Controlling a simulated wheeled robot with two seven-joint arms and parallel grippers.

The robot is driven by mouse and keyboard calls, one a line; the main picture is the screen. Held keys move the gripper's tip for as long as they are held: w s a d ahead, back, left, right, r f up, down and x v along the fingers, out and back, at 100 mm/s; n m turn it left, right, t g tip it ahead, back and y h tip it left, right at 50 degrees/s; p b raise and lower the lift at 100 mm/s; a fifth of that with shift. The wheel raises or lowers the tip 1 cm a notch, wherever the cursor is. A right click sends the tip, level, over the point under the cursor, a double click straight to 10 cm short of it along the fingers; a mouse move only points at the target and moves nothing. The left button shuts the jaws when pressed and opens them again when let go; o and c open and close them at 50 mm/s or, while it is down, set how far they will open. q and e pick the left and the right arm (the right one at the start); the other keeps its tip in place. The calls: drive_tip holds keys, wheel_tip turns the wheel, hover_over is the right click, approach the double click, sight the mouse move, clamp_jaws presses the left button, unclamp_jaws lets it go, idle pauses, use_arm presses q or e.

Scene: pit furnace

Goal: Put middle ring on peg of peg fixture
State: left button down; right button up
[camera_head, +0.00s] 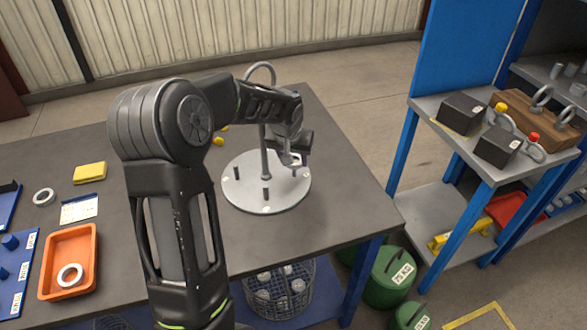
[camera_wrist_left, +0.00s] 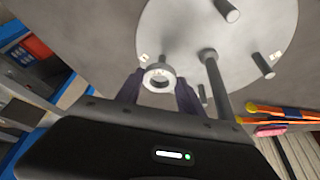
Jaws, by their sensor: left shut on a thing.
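The peg fixture is a pale round plate (camera_head: 280,203) with a tall centre post (camera_head: 264,150) and several short dark pegs, one of them at the front (camera_head: 266,196). My left gripper (camera_head: 294,160) is over the plate's right side. In the left wrist view its two fingers (camera_wrist_left: 158,88) are shut on a small grey ring (camera_wrist_left: 158,77). The ring appears in front of the plate (camera_wrist_left: 185,35), to the left of the post (camera_wrist_left: 216,85), and is not around any peg that I can see. Its height above the plate is unclear. My right gripper is not in view.
A ring (camera_head: 44,196) lies on the grey table (camera_head: 345,215), and another ring (camera_head: 70,275) lies in an orange tray (camera_head: 50,288). A yellow block (camera_head: 89,172) is behind them. A blue-framed shelf (camera_head: 440,105) stands at the right. The table right of the plate is clear.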

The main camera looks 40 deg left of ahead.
sight(293, 168)
use_arm(q)
drive_tip(key=shift+f, duration=2.2)
drive_tip(key=shift+f, duration=0.15)
drive_tip(key=c, duration=0.7)
unclamp_jaws()
drive_tip(key=shift+c, duration=0.2)
drive_tip(key=b+v, duration=0.1)
drive_tip(key=v, duration=1.1)
drive_tip(key=shift+s, duration=0.1)
